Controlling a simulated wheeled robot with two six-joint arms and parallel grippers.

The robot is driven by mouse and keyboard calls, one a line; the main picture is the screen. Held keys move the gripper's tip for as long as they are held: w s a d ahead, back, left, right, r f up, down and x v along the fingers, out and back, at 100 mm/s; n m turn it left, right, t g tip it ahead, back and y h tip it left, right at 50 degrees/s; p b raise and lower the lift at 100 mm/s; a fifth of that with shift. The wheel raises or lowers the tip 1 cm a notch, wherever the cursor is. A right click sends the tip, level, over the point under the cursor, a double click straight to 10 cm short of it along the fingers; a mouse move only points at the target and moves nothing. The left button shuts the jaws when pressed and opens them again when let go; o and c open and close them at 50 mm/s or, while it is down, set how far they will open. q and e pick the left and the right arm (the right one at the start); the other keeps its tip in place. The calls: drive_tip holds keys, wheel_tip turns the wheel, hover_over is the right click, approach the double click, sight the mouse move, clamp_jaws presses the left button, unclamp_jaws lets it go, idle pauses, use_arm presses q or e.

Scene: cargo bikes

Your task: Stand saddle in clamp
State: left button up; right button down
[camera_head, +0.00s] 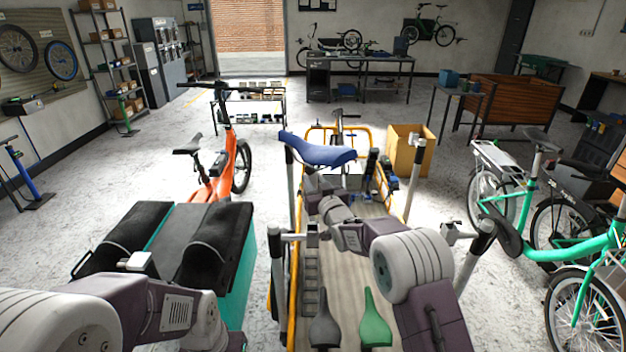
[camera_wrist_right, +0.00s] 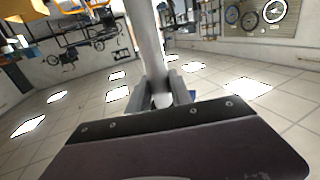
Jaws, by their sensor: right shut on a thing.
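A blue saddle (camera_head: 318,152) is up over the far part of the wooden bed, top upward. My right gripper (camera_head: 328,186) is below it. In the right wrist view my right gripper (camera_wrist_right: 162,100) is shut around a grey metal post (camera_wrist_right: 147,45), which appears to be the saddle's; its join to the saddle is out of that view. Silver clamps sit on posts on both sides of the bed, one at the left (camera_head: 290,236) and one at the right (camera_head: 460,231), both apart from the saddle. My left arm enters at the lower left; its fingers are not visible.
A dark saddle (camera_head: 323,327) and a green saddle (camera_head: 375,324) lie on the bed (camera_head: 345,270) at the near end. A teal box with black padding (camera_head: 232,280) stands at left. An orange bike (camera_head: 225,170) and green bikes (camera_head: 520,245) flank the bed. Upright posts (camera_head: 416,175) rise around it.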

drive_tip(key=shift+f, duration=0.65)
drive_tip(key=shift+b, duration=0.8)
drive_tip(key=shift+f+b, duration=3.95)
drive_tip(key=shift+f, duration=0.35)
idle(0.4)
drive_tip(key=c, duration=1.1)
unclamp_jaws()
drive_tip(key=shift+s, duration=0.15)
